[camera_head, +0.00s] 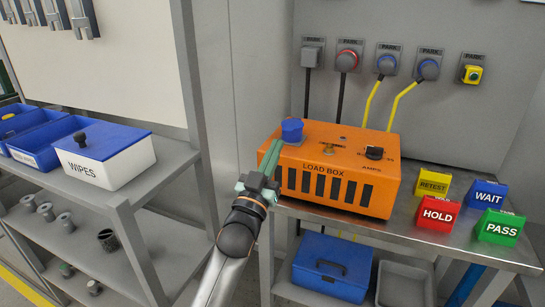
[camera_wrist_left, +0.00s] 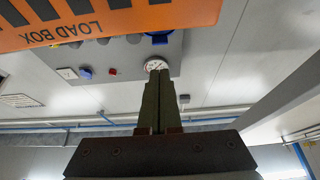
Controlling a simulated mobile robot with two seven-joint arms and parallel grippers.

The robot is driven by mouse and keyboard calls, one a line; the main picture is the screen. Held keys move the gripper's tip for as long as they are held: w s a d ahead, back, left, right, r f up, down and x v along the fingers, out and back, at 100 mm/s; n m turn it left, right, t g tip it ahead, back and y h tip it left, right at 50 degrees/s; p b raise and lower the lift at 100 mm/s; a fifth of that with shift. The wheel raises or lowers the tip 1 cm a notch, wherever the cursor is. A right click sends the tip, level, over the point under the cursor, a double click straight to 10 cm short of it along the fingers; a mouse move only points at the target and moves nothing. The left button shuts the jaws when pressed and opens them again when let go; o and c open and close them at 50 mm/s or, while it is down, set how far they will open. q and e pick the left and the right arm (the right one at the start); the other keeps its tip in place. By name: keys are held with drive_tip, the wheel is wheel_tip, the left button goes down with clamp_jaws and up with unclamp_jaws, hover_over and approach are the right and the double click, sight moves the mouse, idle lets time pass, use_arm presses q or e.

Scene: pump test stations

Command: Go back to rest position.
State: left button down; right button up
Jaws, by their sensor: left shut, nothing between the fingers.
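My left gripper (camera_head: 270,156) is shut and empty, its greenish fingers pointing up at the left end of the orange load box (camera_head: 345,198). In the head view the fingers overlap the box's left edge; I cannot tell whether they touch it. The left wrist view shows the two fingers (camera_wrist_left: 157,98) together with nothing between them, and the load box (camera_wrist_left: 100,22) at the upper left. The box has a blue plug (camera_head: 292,130) on top, a black knob and a small switch. My right gripper is not in view.
Retest, wait, hold (camera_head: 437,214) and pass blocks stand right of the box on the metal table. Cables and sockets (camera_head: 388,59) are on the wall panel. A shelf at left holds a wipes box (camera_head: 105,156) and blue bins. A blue case (camera_head: 332,266) lies below the table.

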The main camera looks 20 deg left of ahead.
use_arm(q)
drive_tip(key=s+d+f+m+g, duration=0.1)
drive_tip(key=s+f+g, duration=0.35)
drive_tip(key=f, duration=0.75)
drive_tip(key=s+d+f+g, duration=0.1)
drive_tip(key=s+f+g, duration=0.1)
drive_tip(key=s+f, duration=0.7)
drive_tip(key=s+d+f+m+g+h, duration=0.15)
drive_tip(key=s+f+g, duration=0.25)
drive_tip(key=s+f, duration=0.4)
drive_tip(key=s+d+f+g+h, duration=0.1)
drive_tip(key=s+d+f+g, duration=0.15)
drive_tip(key=s+f, duration=0.6)
wheel_tip(320, 180, up, 14)
drive_tip(key=s+a+p, duration=0.2)
drive_tip(key=p, duration=1.7)
drive_tip(key=shift+a+r+n+g+y, duration=0.15)
drive_tip(key=shift+a+n+g+y, duration=0.15)
drive_tip(key=shift+n+y, duration=0.15)
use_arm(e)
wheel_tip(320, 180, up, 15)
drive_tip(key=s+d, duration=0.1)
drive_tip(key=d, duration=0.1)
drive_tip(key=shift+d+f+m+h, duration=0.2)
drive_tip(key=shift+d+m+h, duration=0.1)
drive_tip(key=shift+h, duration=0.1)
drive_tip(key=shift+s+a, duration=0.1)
